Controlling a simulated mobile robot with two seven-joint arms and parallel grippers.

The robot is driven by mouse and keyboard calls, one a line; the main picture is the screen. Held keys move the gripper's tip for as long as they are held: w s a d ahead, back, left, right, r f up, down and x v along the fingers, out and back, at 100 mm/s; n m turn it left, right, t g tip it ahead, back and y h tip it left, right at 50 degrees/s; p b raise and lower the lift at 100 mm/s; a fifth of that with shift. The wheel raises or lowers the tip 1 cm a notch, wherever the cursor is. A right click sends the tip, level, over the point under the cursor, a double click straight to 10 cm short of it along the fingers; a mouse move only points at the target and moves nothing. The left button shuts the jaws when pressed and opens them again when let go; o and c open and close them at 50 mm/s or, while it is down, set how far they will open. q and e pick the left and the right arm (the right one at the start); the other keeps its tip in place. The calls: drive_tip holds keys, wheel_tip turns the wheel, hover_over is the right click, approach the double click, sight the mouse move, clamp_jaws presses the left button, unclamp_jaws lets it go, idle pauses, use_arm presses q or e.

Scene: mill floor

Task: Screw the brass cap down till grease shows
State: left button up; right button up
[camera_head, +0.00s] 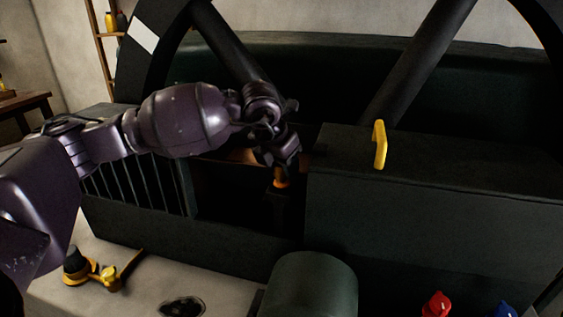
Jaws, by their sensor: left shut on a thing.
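My left gripper (281,166) is in the middle of the view, pointing down at the end of my purple arm. It is shut on the brass cap (281,183), which shows as a small orange-gold band just under the fingers. The cap is at the top of a dark upright post in the gap between the dark machine housings. The fingers hide most of the cap. The spot is too dark and small to tell whether grease is there. My right gripper is out of view.
A dark box housing with a yellow handle (380,144) stands right of the gripper. A large spoked wheel (412,62) rises behind. Yellow fittings (110,277) lie on the pale floor at lower left, near a dark puddle (182,307). Red (436,305) and blue knobs are at lower right.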

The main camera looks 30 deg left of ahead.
use_arm(q)
drive_tip(key=shift+n, duration=0.6)
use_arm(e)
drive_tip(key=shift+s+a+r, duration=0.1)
use_arm(q)
drive_tip(key=shift+y, duration=0.3)
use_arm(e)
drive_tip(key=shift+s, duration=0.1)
use_arm(q)
drive_tip(key=o, duration=0.9)
drive_tip(key=v, duration=1.1)
drive_tip(key=shift+w+p, duration=0.1)
drive_tip(key=shift+p, duration=0.3)
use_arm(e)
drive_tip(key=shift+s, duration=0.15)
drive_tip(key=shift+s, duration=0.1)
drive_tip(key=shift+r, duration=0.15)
